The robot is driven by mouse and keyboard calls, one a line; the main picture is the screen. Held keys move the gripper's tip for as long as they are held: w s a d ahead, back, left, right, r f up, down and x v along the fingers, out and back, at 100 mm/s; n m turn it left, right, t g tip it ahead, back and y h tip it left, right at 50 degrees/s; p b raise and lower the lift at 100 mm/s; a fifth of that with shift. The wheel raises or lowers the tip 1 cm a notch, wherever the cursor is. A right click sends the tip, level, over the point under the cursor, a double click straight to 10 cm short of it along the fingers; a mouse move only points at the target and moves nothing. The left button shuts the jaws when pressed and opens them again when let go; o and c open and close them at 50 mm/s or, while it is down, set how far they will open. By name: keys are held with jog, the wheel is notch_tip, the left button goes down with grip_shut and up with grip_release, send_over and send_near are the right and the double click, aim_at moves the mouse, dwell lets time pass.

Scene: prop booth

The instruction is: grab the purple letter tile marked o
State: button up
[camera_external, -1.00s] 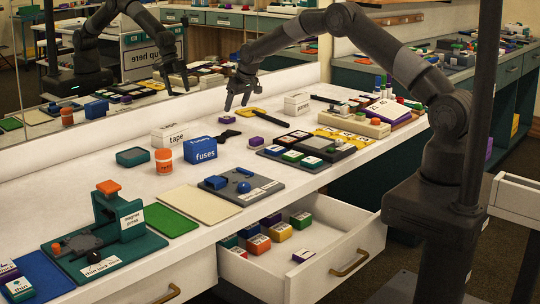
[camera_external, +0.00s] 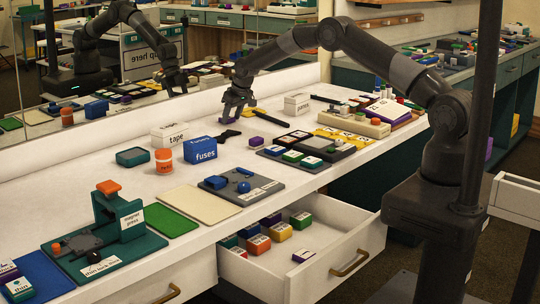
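A small purple tile (camera_external: 228,120) lies on the white counter at the back, low between my fingers. Its letter is too small to read. My gripper (camera_external: 234,113) is lowered right at this tile and partly hides it. The fingers reach down close to the counter, but I cannot tell whether they press on the tile. Another purple block (camera_external: 256,141) sits apart, nearer the front, and its marking is also unreadable.
The tape box (camera_external: 174,134), blue fuses box (camera_external: 201,149) and panes box (camera_external: 297,103) stand nearby. An open drawer (camera_external: 330,262) holds several coloured blocks.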

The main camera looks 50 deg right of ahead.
jog(key=c, duration=0.6)
